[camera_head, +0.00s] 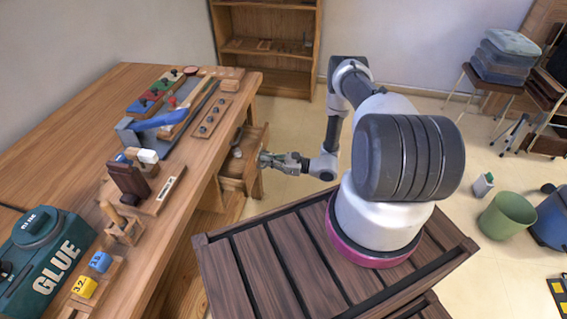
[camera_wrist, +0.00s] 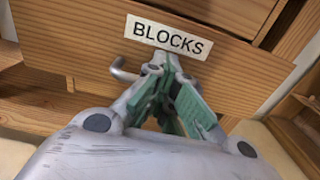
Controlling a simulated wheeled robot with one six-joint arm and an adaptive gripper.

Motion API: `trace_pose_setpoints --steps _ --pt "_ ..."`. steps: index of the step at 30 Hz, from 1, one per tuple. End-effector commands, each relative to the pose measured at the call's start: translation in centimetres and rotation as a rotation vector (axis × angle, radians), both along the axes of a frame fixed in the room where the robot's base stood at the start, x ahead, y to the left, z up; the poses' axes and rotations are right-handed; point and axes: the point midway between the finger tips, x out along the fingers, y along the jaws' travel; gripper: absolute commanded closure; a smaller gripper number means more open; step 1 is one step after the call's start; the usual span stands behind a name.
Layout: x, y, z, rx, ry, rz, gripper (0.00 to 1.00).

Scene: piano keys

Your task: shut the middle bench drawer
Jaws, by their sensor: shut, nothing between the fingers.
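A wooden bench drawer (camera_head: 233,184) is pulled out from the right side of the workbench (camera_head: 200,160), and its open top shows a greyish item inside. In the wrist view the wooden drawer front (camera_wrist: 90,40) fills the upper part and carries a white label reading BLOCKS (camera_wrist: 168,37). A grey bar handle (camera_wrist: 122,72) is below the label, partly hidden by my gripper. My gripper (camera_head: 264,158) is shut and empty at the drawer front. Its fingertips also show in the wrist view (camera_wrist: 163,62), just below the label beside the handle; whether they touch the front I cannot tell.
A wooden shelf (camera_head: 265,85) stands behind.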

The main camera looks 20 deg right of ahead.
Motion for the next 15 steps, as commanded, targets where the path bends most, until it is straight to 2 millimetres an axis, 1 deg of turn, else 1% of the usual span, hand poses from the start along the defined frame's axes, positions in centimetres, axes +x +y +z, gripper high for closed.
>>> trace_pose_setpoints --steps 1,6,10,15 --pt "0.8 1.1 -0.2 -0.006 0.002 0.001 1.00" --pt "3.0 4.1 -0.2 -0.005 0.002 0.000 1.00" --pt "4.3 5.9 -0.1 -0.003 0.002 -0.002 1.00" --pt "5.4 7.3 -0.2 -0.004 0.003 -0.004 1.00"
